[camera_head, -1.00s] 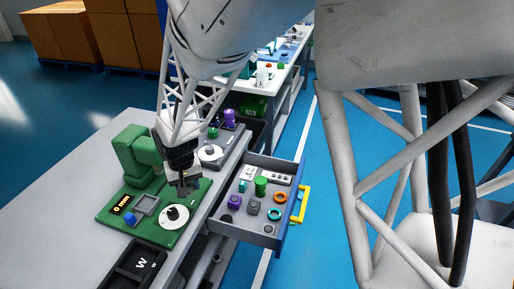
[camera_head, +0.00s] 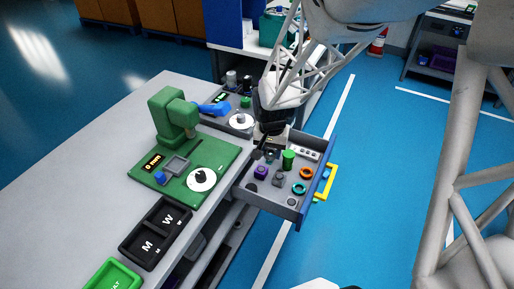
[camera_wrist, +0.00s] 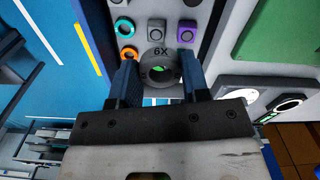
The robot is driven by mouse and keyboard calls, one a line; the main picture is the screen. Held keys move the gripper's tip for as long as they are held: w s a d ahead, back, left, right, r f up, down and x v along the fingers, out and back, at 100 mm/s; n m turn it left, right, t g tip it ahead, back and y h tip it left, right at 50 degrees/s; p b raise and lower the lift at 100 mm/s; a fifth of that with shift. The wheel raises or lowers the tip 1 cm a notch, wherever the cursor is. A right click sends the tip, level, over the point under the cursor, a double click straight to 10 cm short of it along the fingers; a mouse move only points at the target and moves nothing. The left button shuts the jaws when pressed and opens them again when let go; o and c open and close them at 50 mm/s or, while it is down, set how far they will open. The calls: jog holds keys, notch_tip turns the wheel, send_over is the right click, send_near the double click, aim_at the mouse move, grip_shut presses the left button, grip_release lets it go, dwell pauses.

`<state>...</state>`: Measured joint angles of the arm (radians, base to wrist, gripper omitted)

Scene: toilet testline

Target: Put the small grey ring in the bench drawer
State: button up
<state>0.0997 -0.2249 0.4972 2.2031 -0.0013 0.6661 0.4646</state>
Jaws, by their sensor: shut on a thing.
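The small grey ring (camera_wrist: 160,67), marked 6X, is held between the fingers of my gripper (camera_wrist: 160,84) in the wrist view. A green thing shows through its hole. My gripper (camera_head: 264,150) is shut on the ring above the back left part of the bench drawer (camera_head: 268,201) in the head view. The drawer is pulled open and also shows beneath the ring in the wrist view (camera_wrist: 139,12). The ring is hard to make out in the head view. I cannot tell its height above the drawer floor.
The drawer holds a green cylinder (camera_head: 288,160), an orange ring (camera_head: 306,173), a teal ring (camera_head: 299,188), a purple block (camera_head: 261,172) and a grey block (camera_head: 278,180). A yellow handle (camera_head: 327,181) is on its front. A green machine (camera_head: 172,113) stands on the bench.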

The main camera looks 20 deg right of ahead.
jog(key=shift+s+d, duration=0.2)
jog(key=shift+d, duration=0.2)
send_over(270, 196)
jog(key=s, duration=0.2)
notch_tip(270, 196, down, 14)
jog(key=shift+w+a+f, duration=0.15)
jog(key=shift+w+a, duration=0.1)
jog(key=shift+a, duration=0.1)
jog(key=shift+f, duration=2.9)
jog(key=shift+f, duration=2.1)
jog(key=shift+f, duration=0.1)
jog(key=o, duration=0.9)
